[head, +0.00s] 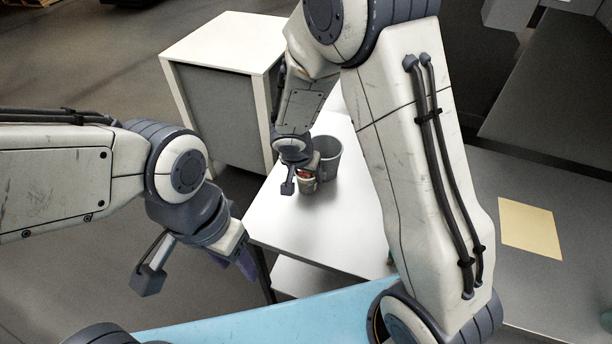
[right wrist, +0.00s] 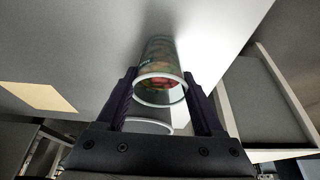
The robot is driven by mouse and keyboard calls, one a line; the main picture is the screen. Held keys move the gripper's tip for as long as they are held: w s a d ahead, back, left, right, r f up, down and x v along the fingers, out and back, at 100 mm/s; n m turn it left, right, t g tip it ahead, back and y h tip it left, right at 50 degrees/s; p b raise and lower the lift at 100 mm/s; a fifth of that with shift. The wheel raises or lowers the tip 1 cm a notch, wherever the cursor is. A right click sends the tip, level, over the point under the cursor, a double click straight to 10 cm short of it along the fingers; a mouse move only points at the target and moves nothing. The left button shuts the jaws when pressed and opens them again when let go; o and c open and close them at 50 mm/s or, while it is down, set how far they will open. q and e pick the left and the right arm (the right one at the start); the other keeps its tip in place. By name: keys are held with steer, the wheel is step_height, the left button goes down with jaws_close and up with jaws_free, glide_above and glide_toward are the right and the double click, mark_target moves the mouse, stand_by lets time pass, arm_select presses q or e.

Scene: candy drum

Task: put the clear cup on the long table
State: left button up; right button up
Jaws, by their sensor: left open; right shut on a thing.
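The clear cup (head: 308,183) holds red and other coloured candies. It is between the fingers of my right gripper (head: 307,172), over the white table top (head: 310,235). In the right wrist view the cup (right wrist: 160,62) lies between the two dark fingers of my right gripper (right wrist: 164,88), its rim towards the camera. I cannot tell whether its base touches the table. My left gripper (head: 243,258) is open and empty, to the left of the table's front corner; its fingers are partly hidden.
A grey bin (head: 328,155) stands right beside the cup on the table. A white cabinet (head: 225,45) stands behind to the left. A yellow sheet (head: 530,228) lies on the grey surface at right. A light blue surface (head: 250,325) is in front. The table's front part is clear.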

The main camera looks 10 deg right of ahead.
steer(key=shift+f, duration=0.2)
steer(key=shift+f, duration=0.1)
steer(key=o, duration=1.6)
steer(key=shift+r, duration=0.35)
steer(key=p+v, duration=0.3)
steer(key=v, duration=0.8)
steer(key=s+a+r+n+g+y, duration=0.1)
steer(key=s+r+n, duration=0.1)
steer(key=s+n, duration=0.2)
steer(key=s+a+r+n+g+y, duration=0.1)
steer(key=s+n, duration=0.4)
steer(key=s, duration=0.6)
steer(key=s+a+r+n+g+y, duration=0.1)
steer(key=s+a+r+n, duration=0.2)
steer(key=s+n, duration=0.2)
steer(key=shift+s+a+r+g, duration=0.15)
steer(key=shift+s+g, duration=0.15)
steer(key=shift+s, duration=1.1)
